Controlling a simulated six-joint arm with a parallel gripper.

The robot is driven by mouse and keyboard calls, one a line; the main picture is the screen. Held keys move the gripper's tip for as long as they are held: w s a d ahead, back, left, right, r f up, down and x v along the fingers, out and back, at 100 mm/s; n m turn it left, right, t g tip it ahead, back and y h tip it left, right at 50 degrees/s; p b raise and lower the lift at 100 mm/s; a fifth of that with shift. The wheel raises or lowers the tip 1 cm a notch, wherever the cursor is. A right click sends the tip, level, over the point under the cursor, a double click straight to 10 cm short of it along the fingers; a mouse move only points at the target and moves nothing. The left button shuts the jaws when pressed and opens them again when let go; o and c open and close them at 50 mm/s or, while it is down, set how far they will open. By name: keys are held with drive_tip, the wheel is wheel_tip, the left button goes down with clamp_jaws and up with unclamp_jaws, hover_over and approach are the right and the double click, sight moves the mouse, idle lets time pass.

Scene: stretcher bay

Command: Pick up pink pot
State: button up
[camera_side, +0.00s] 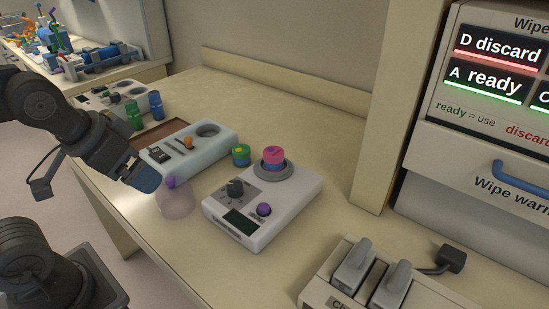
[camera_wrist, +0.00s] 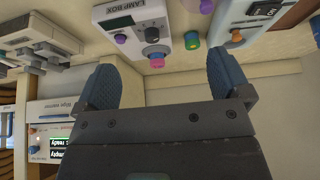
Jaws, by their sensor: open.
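The pink pot (camera_side: 273,153) has a pink top and a blue lower part. In the side view it sits upright on the grey round plate of a white box. In the wrist view the pink pot (camera_wrist: 157,60) shows small, beyond the gap between the fingers. My gripper (camera_side: 145,180) is at the left of the side view, well left of the pot and apart from it. In the wrist view my gripper (camera_wrist: 165,82) has its two blue fingers wide apart, with nothing between them.
The white box (camera_side: 285,210) carries a dark knob and a purple knob. A green and blue pot (camera_side: 241,154) stands close left of the pink pot. A translucent dome with a purple top (camera_side: 175,200) is near my gripper. A switch box (camera_side: 330,290) is at the front.

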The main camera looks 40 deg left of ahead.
drive_tip(key=shift+c, duration=0.8)
